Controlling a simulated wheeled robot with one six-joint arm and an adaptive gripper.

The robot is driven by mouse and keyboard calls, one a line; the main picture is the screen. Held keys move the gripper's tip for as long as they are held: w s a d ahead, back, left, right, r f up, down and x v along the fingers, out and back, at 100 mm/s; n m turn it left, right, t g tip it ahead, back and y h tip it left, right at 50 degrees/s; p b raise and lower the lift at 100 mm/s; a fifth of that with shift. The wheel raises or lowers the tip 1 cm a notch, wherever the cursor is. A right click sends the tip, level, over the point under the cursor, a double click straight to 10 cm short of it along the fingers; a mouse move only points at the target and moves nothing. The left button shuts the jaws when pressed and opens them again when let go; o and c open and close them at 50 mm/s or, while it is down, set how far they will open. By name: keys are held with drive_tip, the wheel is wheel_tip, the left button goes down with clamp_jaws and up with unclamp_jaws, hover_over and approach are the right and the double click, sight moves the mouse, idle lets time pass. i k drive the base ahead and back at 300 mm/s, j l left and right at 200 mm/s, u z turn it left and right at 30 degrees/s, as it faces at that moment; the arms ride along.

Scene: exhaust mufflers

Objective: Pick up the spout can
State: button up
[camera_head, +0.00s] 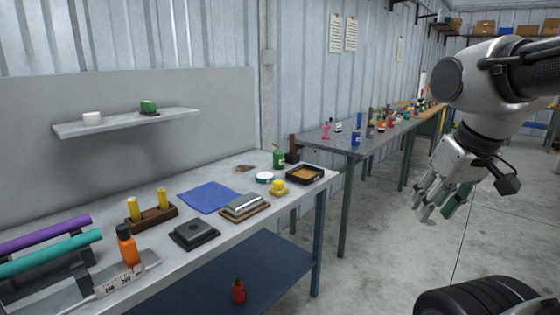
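A small green can (278,158) with a thin spout on top stands upright near the back right of the near workbench; it looks like the spout can. My gripper (435,208) hangs at the right of the view, pointing down over the floor, well to the right of the bench and apart from the can. Its fingers look spread, with nothing clearly between them. A dark green patch shows at its right finger; I cannot tell what it is.
The near bench (283,213) also holds a black tray (305,180), a yellow-knobbed piece (279,188), a blue cloth (209,197), and an orange bottle (127,247). A wall shelf (125,124) is above. A second bench (335,138) stands behind. Open floor (390,240) lies right.

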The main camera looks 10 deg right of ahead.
sight(278, 155)
drive_tip(key=i+l+u, duration=0.3)
drive_tip(key=i, duration=0.2)
drive_tip(key=i+l+u, duration=0.35)
drive_tip(key=i+j, duration=0.1)
